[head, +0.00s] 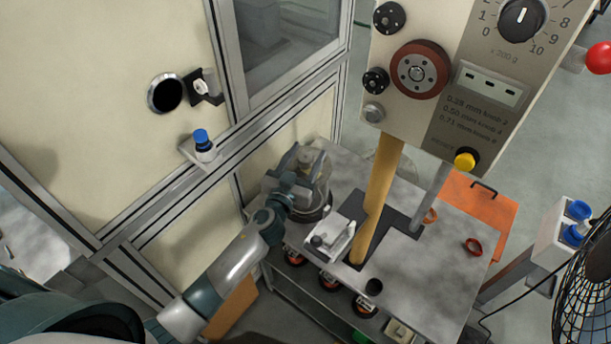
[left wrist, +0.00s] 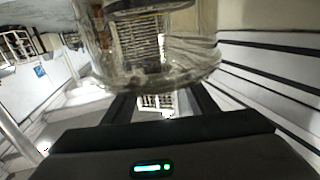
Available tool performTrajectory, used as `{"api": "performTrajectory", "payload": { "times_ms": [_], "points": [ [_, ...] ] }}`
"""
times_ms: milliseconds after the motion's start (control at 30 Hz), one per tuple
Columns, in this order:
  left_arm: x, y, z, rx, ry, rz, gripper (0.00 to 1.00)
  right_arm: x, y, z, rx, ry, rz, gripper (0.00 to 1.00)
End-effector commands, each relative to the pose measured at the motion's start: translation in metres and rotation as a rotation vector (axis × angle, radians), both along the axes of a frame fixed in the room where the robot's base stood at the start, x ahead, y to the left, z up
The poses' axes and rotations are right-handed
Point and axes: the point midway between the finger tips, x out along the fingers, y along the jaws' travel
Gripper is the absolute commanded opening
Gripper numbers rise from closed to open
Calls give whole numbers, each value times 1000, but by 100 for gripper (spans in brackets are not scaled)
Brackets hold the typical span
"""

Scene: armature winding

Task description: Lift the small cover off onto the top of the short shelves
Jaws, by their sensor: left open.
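A small clear cover (head: 324,192) stands upright on a dark round base at the back left of the grey-topped bench (head: 440,290). In the left wrist view the clear cover (left wrist: 150,50) fills the top middle, just beyond my fingers. My left gripper (head: 298,165) is open at the cover's left side. Its two dark fingers (left wrist: 163,105) are spread in the wrist view, with the cover's lower rim in front of and above them. I cannot tell whether they touch it. My right gripper is out of view. I cannot tell for sure which unit is the short shelves.
A yellow post (head: 378,200) rises from the bench and carries a control panel (head: 450,70). Spools (head: 331,281) sit below the bench top. A black fan (head: 585,285) is at right.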

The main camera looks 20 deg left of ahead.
Motion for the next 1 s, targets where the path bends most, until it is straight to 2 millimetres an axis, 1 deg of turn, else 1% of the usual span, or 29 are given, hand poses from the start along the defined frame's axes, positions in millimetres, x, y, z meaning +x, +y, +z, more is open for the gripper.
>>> {"api": "performTrajectory", "payload": {
  "times_ms": [367,400,467,500,567,600,867,1000],
  "points": [
    [0,0,0,0,0,0,52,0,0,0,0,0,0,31],
    [0,0,0,0,0,0,48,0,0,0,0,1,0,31],
    [0,0,0,0,0,0,33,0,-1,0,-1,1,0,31],
    [0,0,0,0,0,1,24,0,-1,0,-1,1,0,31],
    [0,0,0,0,0,1,10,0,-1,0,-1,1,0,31],
    [0,0,0,0,0,0,0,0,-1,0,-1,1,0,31],
    [0,0,1,0,-1,0,0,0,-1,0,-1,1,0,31],
    [0,1,5,1,-3,1,0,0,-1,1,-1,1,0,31]
  ]
}}
